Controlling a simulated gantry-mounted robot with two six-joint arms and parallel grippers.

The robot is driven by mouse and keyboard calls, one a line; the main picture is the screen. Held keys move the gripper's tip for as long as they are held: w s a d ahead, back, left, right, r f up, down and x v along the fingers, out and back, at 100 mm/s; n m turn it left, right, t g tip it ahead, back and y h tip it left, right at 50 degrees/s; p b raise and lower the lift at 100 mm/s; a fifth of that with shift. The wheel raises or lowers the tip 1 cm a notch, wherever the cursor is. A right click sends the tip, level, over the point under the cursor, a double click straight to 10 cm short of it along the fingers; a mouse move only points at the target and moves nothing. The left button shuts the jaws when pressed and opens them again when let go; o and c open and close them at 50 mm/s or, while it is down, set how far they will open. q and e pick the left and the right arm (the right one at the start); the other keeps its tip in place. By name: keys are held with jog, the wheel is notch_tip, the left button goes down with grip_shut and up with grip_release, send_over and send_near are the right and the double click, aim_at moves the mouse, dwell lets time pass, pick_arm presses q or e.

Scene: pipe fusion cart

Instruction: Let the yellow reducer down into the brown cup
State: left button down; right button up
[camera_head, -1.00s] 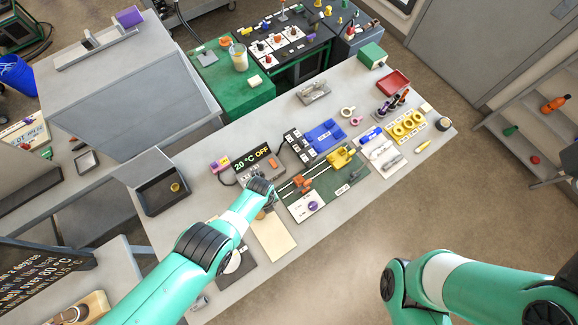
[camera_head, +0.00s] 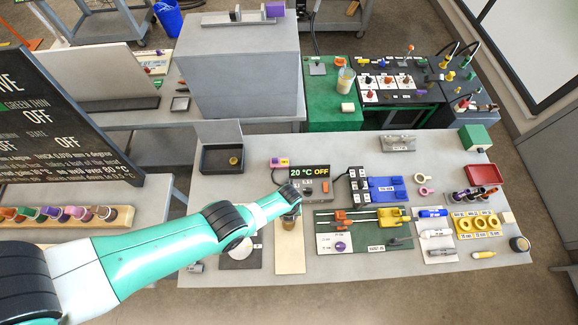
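My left gripper (camera_head: 290,197) is above the table, just below the 20 °C display. Its fingers are too small and too covered by the wrist to tell open from shut. A small brownish cup-like thing (camera_head: 289,222) shows directly below it at the top of a tan board; it may be the brown cup, and its inside is not clear. A small yellow piece (camera_head: 233,160) lies in a black tray; I cannot tell whether it is the reducer. No yellow reducer can be made out at my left gripper. My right gripper is out of view.
The display box (camera_head: 311,183) stands right behind my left gripper. A green board with a yellow-and-orange fixture (camera_head: 393,216) lies to the right. The black tray (camera_head: 209,168) is at the back left. A wooden rack (camera_head: 122,217) of coloured cups stands at the far left.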

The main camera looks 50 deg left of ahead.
pick_arm(q)
jog(key=shift+f+b, duration=2.7)
jog(key=shift+f, duration=0.1)
jog(key=shift+f+b, duration=1.25)
jog(key=shift+f, duration=0.05)
jog(key=shift+c, duration=1.4)
grip_release()
